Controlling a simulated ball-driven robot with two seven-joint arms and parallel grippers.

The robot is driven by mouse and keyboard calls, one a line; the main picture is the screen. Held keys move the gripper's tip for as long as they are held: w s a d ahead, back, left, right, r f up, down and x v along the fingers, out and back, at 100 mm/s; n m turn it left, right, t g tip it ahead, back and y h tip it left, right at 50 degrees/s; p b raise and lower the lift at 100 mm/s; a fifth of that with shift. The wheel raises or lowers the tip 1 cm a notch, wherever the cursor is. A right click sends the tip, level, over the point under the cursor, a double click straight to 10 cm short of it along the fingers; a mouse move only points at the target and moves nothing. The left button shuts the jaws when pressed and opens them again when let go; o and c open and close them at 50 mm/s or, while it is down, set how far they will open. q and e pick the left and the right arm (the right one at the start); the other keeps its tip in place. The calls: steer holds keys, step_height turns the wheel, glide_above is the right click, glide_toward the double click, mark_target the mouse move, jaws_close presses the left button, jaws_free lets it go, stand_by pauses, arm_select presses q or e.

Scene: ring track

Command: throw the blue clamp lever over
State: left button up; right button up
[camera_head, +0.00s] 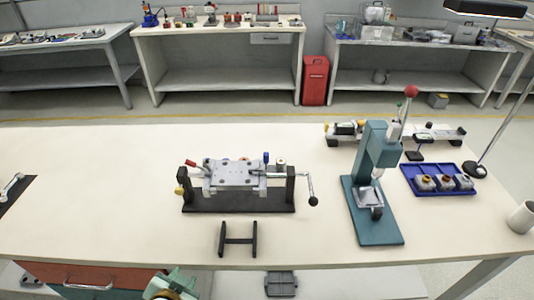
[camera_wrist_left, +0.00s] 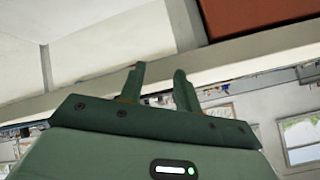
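The blue clamp lever (camera_head: 266,158) stands upright at the right part of a metal fixture (camera_head: 235,176) on a black base, in the middle of the bench in the head view. Its lower end is too small to make out. My left gripper (camera_head: 176,284) is at the bottom edge of the head view, in front of the bench and well short of the lever. In the left wrist view my left gripper (camera_wrist_left: 159,82) has two fingers apart with nothing between them. The lever does not show there. My right gripper is not in view.
A red-handled lever (camera_head: 190,165) and a black-knobbed crank (camera_head: 312,200) are on the fixture. A black H-shaped stand (camera_head: 238,239) is in front. A teal press (camera_head: 375,190) and blue tray (camera_head: 438,180) are to the right. The bench left of the fixture is mostly clear.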

mark_target(264, 157)
arm_select(q)
steer(key=w+d+r+t, duration=0.1)
steer(key=w+r, duration=0.1)
steer(key=r, duration=0.1)
steer(key=w+d+r+t+h, duration=0.1)
steer(key=w+r, duration=0.1)
steer(key=r, duration=0.1)
steer(key=w+d+r+t+h, duration=0.1)
steer(key=w+d+r, duration=0.1)
steer(key=shift+w+r+b, duration=0.35)
steer(key=shift+r, duration=0.05)
steer(key=w+d+r+m+t+h, duration=0.1)
steer(key=w+d+r+t+h, duration=0.1)
steer(key=w+d+r+h, duration=0.55)
steer(key=shift+h, duration=0.35)
steer(key=r+b+x, duration=0.1)
steer(key=x, duration=0.4)
steer(key=b+x, duration=0.2)
steer(key=x, duration=0.3)
steer(key=d+r+b+x, duration=0.1)
steer(key=x, duration=0.4)
steer(key=shift+s+d+r+b, duration=0.15)
steer(key=shift+s+r+b, duration=0.15)
steer(key=shift+s+r, duration=0.05)
jaws_close()
